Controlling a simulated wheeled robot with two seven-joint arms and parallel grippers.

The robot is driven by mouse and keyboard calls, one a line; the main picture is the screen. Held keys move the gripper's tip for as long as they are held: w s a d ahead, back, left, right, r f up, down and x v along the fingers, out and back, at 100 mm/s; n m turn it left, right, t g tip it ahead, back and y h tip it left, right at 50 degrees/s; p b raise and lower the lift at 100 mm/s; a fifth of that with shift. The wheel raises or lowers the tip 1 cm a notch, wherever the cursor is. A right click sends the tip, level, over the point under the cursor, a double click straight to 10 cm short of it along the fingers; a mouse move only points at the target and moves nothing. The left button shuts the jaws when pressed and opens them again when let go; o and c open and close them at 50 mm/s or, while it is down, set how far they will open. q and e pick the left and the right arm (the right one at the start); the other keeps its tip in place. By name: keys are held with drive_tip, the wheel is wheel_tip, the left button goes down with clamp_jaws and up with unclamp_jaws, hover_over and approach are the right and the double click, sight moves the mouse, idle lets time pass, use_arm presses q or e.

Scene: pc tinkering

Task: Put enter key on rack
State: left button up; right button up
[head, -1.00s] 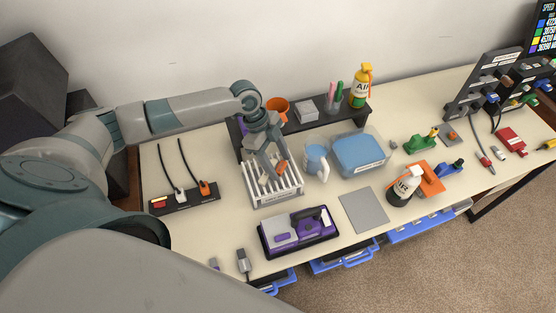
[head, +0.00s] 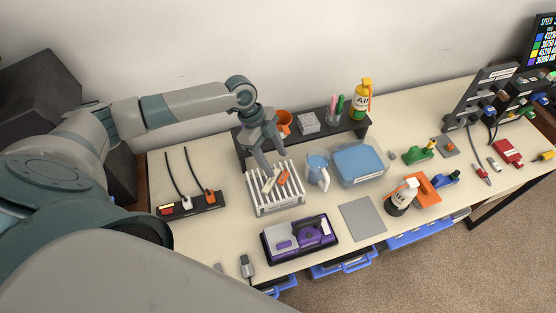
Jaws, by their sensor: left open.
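The white slatted rack (head: 279,209) stands on the table at the centre left. A small orange piece (head: 284,178) and a pale, elongated piece (head: 269,183) lie on its slats, side by side and tilted. They are too small to tell which is the enter key. My left gripper (head: 273,163) is open just above and behind these two pieces, pointing down at the rack. It looks empty. My right gripper is not in view.
A blue-white jug (head: 317,170) and a blue-lidded box (head: 358,162) stand close right of the rack. A dark shelf (head: 328,132) with an orange cup (head: 284,120) is behind. A purple device (head: 301,238) lies in front. A power strip (head: 193,205) is to the left.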

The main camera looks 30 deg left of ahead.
use_arm(q)
drive_tip(key=shift+p+v, duration=1.75)
drive_tip(key=shift+v, duration=1.2)
drive_tip(key=shift+s+f, duration=0.1)
